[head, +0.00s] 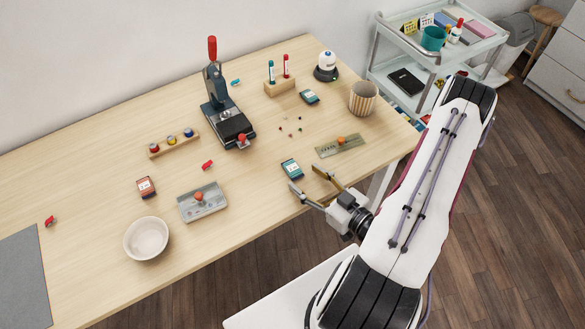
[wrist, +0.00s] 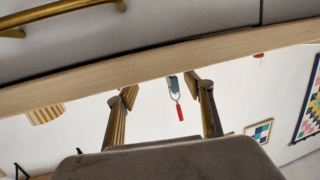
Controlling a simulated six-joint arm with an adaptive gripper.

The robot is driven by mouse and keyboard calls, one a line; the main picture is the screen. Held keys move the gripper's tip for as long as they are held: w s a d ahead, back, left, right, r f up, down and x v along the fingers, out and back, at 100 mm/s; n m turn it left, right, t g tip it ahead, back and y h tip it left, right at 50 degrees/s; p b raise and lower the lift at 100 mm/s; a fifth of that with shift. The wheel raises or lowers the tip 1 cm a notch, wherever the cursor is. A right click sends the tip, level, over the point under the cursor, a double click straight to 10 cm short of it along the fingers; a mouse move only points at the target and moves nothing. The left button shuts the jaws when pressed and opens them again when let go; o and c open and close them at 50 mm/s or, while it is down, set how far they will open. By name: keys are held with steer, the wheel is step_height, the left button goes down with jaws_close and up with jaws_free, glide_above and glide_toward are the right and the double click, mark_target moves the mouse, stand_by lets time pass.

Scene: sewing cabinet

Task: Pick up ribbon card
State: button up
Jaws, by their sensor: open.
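Small flat cards lie on the table; I cannot tell for sure which is the ribbon card. A blue-and-dark card (head: 291,168) lies near the front edge, just beyond my gripper's fingertips. A similar teal-dark card (head: 309,97) lies further back, near the striped cup. A red-brown card (head: 145,187) lies at the left. My gripper (head: 305,178) is open and empty near the table's front edge. In the wrist view its two fingers (wrist: 161,88) are spread apart with nothing held between them; no card can be made out there.
A dark press with a red handle (head: 216,86) stands mid-table. The table's front edge (wrist: 150,68) crosses the upside-down wrist view.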

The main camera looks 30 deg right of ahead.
mark_target(293, 168)
steer(key=shift+r+x, duration=0.2)
steer(key=shift+x, duration=2.25)
steer(key=shift+a, duration=0.1)
steer(key=c, duration=1.1)
